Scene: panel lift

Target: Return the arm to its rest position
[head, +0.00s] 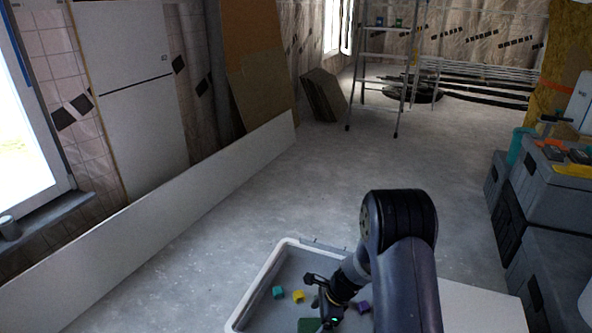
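My arm comes up from the bottom edge of the head view, right of the middle. It bends at a dark joint, and its end points down and to the left. My gripper (320,300) is over a pale grey bin (262,268) at the bottom of the view. The gripper is small and dark, partly hidden by its own wrist, and I cannot tell whether its fingers are open or shut. Near it in the bin are a teal cube (278,292), a yellow cube (298,296), a purple cube (364,307) and a green piece (309,325).
A long white panel (165,220) stands on edge along the left wall. Grey toolboxes (560,185) are stacked at the right. A stepladder (385,70) stands at the back. A white surface (480,310) lies right of my arm. The concrete floor (360,165) between is clear.

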